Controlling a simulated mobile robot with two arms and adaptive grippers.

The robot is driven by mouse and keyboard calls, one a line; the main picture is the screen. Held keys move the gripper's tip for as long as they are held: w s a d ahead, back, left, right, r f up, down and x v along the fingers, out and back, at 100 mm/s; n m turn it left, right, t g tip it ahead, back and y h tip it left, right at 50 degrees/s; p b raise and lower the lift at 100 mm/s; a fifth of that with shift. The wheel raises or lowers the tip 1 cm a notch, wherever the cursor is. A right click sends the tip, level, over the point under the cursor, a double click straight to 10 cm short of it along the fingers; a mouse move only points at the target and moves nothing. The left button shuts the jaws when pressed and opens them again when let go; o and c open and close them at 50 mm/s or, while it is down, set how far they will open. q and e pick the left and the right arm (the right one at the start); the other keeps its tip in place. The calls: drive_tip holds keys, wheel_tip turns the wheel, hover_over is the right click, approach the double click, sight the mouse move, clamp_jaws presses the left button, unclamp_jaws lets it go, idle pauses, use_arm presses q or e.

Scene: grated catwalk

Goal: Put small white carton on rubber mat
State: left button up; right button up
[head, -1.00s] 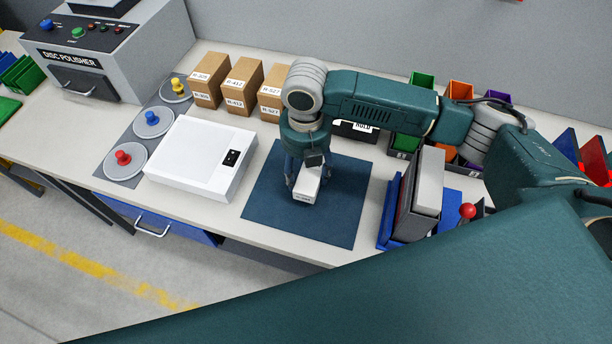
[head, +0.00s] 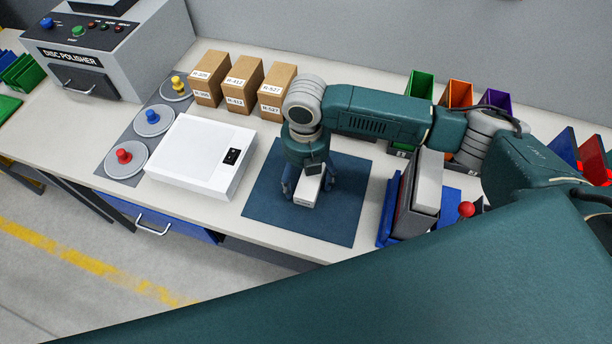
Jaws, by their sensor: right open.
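The small white carton (head: 307,192) rests on the dark blue rubber mat (head: 270,210), near the mat's middle. My right gripper (head: 305,188) is directly above the carton, pointing down. Its fingers are open, one at each side of the carton's upper end. The arm and wrist hide the back of the mat and part of the carton. My left gripper is not in view.
A white box with a black switch (head: 190,160) stands left of the mat. Grey and blue holders (head: 405,210) stand close on its right. Brown cartons (head: 242,85) line the back, and a disc polisher (head: 90,50) is at the far left.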

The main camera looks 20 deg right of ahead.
wheel_tip(320, 180, up, 12)
drive_tip(key=b, duration=0.2)
drive_tip(key=shift+r+b, duration=0.15)
drive_tip(key=shift+b, duration=0.2)
idle(0.3)
